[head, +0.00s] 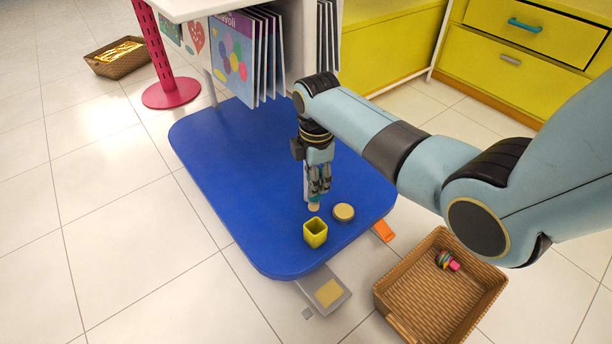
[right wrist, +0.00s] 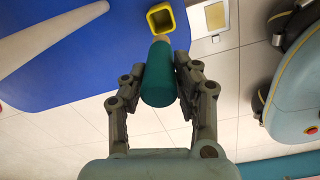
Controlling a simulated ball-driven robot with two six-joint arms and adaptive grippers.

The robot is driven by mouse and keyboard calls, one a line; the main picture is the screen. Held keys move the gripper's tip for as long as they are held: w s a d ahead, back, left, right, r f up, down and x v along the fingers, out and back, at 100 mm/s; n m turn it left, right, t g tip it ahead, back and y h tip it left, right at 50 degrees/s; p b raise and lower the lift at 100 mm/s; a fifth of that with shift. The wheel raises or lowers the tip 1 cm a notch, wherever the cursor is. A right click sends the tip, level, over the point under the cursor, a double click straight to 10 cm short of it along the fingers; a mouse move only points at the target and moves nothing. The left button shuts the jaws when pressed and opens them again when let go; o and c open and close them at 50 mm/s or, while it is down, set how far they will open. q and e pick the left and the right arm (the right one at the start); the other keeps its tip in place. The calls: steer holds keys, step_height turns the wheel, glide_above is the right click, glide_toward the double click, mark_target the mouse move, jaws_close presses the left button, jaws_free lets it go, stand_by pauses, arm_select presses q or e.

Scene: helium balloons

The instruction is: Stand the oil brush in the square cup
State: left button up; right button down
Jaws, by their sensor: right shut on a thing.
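The oil brush has a teal handle and a pale tan end; in the head view its lower end (head: 314,206) shows below my right gripper (head: 319,188). In the right wrist view my right gripper (right wrist: 160,88) is shut on the teal handle of the oil brush (right wrist: 160,75). The brush hangs tan end down, roughly upright. The yellow square cup (head: 315,233) stands on the blue board, open side up, just in front of the brush. The cup (right wrist: 160,20) also shows beyond the brush tip in the right wrist view. My left gripper is not in view.
A round tan disc (head: 344,212) lies on the blue board (head: 220,150) right of the cup. A wicker basket (head: 395,300) holding a colourful toy stands on the floor at right. A book rack (head: 240,60) stands behind. The board's left part is clear.

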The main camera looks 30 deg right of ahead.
steer(key=shift+w+d+r, duration=0.1)
steer(key=shift+d+r, duration=0.15)
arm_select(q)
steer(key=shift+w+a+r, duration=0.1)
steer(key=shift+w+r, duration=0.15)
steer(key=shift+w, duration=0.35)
arm_select(e)
steer(key=shift+r, duration=0.1)
steer(key=shift+f, duration=0.5)
step_height(320, 180, down, 4)
steer(key=shift+r+b, duration=0.1)
steer(key=shift+b, duration=0.7)
steer(key=shift+f+b, duration=0.4)
steer(key=shift+f, duration=0.7)
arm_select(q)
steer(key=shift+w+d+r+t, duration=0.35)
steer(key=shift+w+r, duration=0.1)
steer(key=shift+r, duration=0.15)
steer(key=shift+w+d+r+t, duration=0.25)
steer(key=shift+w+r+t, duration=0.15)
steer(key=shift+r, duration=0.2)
arm_select(e)
steer(key=shift+f, duration=0.1)
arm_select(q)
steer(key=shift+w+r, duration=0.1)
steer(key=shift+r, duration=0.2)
